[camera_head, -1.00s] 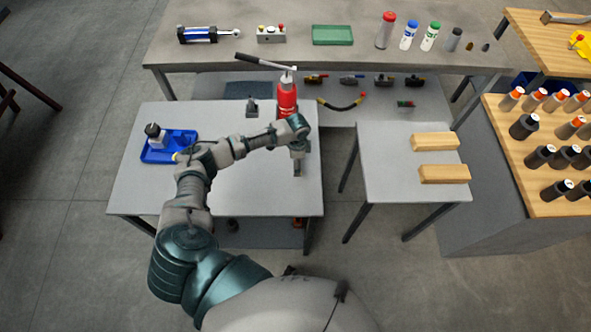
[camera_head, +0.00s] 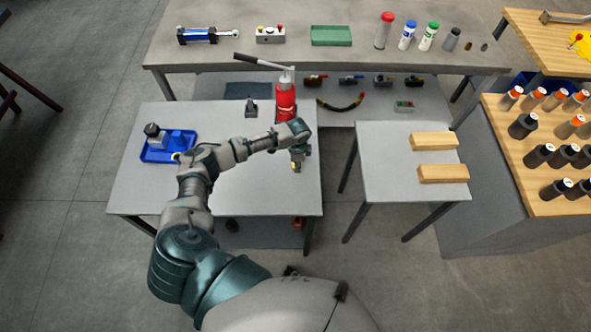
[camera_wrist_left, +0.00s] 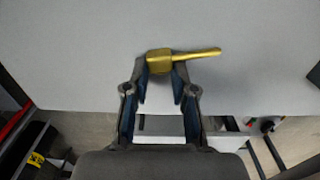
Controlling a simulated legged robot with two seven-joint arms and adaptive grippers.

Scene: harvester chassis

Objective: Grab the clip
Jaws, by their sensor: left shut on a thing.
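The clip (camera_wrist_left: 160,62) is a brass-coloured piece with a block-like body and a thin stem that points right in the left wrist view. My left gripper (camera_wrist_left: 160,68) is shut on its body, with one fingertip on each side. In the head view, the left gripper (camera_head: 297,166) hangs over the right part of the grey table, in front of the red bottle. A small yellow spot shows at its fingertips there. I cannot tell the exact gap between the clip and the table. My right gripper is not in view.
The red bottle (camera_head: 286,103) with a lever stands behind my left wrist. A small dark fixture (camera_head: 251,108) stands left of it. A blue tray (camera_head: 148,155) lies at the table's left. A side table (camera_head: 385,185) with two wooden blocks stands to the right across a gap.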

